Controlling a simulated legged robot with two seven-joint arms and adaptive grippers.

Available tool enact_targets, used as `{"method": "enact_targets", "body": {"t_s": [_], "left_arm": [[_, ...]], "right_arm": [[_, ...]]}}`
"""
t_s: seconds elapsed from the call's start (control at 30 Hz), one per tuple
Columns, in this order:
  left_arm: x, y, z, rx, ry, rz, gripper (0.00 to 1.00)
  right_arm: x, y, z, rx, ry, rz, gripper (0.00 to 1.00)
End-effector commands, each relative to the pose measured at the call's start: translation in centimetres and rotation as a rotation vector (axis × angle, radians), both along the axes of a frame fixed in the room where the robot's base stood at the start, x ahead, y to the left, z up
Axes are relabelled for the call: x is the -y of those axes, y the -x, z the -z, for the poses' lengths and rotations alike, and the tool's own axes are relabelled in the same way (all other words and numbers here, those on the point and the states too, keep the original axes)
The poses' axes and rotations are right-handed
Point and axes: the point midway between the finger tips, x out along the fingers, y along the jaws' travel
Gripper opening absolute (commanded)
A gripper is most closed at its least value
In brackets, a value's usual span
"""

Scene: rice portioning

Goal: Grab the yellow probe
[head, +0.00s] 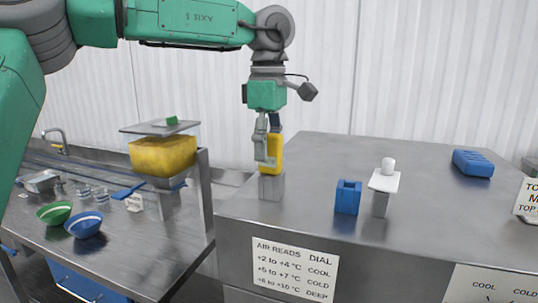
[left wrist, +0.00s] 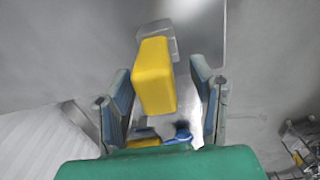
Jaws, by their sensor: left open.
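The yellow probe (head: 276,152) stands upright in a grey metal holder (head: 271,187) near the left edge of the raised steel counter. My left gripper (head: 268,156) points down from above at the probe, with a finger in front of part of it. In the left wrist view the yellow probe (left wrist: 154,75) lies between the two spread fingers of my left gripper (left wrist: 160,72). Gaps show on both sides of the probe, so the gripper is open and not clamped on it. My right gripper is not in view.
A blue holder (head: 347,197), a white piece on a grey stand (head: 384,181) and a blue block (head: 473,163) stand to the right on the counter.

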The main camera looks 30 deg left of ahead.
Motion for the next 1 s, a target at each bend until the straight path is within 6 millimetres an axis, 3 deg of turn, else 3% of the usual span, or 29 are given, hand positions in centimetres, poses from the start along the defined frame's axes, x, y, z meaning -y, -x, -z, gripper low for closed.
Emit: {"method": "enact_targets", "body": {"t_s": [0.2, 0.43, 0.6, 1.0], "left_arm": [[0.0, -0.1, 2.5, -0.002, -0.001, 0.001, 0.5], [-0.1, 0.0, 2.6, -0.001, 0.001, 0.0, 0.5], [-0.1, -0.1, 2.6, -0.001, 0.0, 0.0, 0.0], [-0.1, -0.1, 2.2, -0.001, 0.0, 0.0, 0.0]], "right_arm": [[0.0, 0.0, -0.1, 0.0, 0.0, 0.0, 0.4], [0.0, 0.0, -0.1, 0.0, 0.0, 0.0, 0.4], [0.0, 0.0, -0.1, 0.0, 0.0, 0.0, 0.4], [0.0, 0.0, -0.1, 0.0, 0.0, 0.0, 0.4]]}}
